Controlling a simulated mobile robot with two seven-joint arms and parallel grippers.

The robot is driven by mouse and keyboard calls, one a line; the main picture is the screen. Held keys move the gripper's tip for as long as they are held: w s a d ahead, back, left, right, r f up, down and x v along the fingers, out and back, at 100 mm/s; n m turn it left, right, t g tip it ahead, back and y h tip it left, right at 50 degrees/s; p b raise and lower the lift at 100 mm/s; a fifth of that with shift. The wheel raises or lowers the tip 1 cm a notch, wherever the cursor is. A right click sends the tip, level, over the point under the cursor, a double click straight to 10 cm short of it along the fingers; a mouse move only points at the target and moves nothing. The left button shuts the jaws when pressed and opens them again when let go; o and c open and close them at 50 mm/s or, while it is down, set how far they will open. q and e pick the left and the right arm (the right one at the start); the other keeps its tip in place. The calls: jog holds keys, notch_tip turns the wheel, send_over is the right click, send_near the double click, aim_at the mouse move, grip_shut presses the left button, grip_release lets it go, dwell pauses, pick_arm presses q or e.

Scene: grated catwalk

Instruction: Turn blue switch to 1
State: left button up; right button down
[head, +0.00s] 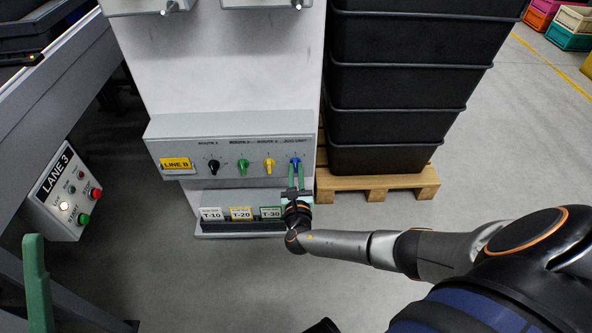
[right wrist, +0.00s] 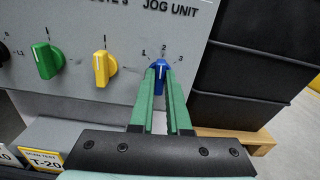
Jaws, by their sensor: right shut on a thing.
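The blue switch (head: 295,162) is the rightmost knob on the grey panel, under the JOG UNIT label. In the right wrist view the blue switch (right wrist: 161,68) has marks 1, 2 and 3 around it, and its white pointer line points up at about 2.
Black, green (head: 243,164) and yellow (head: 269,164) knobs sit left of the blue one. Below is a rack of labelled cards (head: 241,213). Black crates (head: 385,112) on a wooden pallet (head: 390,184) stand close right. A LANE 3 box (head: 62,190) is at left.

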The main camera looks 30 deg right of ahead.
jog(key=n+p, duration=0.2)
jog(key=n, duration=0.1)
jog(key=shift+r+n, duration=0.15)
jog(key=shift+n, duration=0.25)
pick_arm(q)
jog(key=r, duration=0.1)
jog(key=r+p, duration=0.1)
jog(key=r, duration=0.1)
jog(key=shift+a+r+m, duration=0.2)
jog(key=shift+r+m, duration=0.1)
pick_arm(e)
jog(key=n, duration=0.4)
jog(key=shift+w+a, duration=0.1)
jog(key=shift+w, duration=0.05)
jog(key=c, duration=0.9)
grip_release()
pick_arm(q)
jog(key=shift+s, duration=0.1)
pick_arm(e)
jog(key=shift+f, duration=0.2)
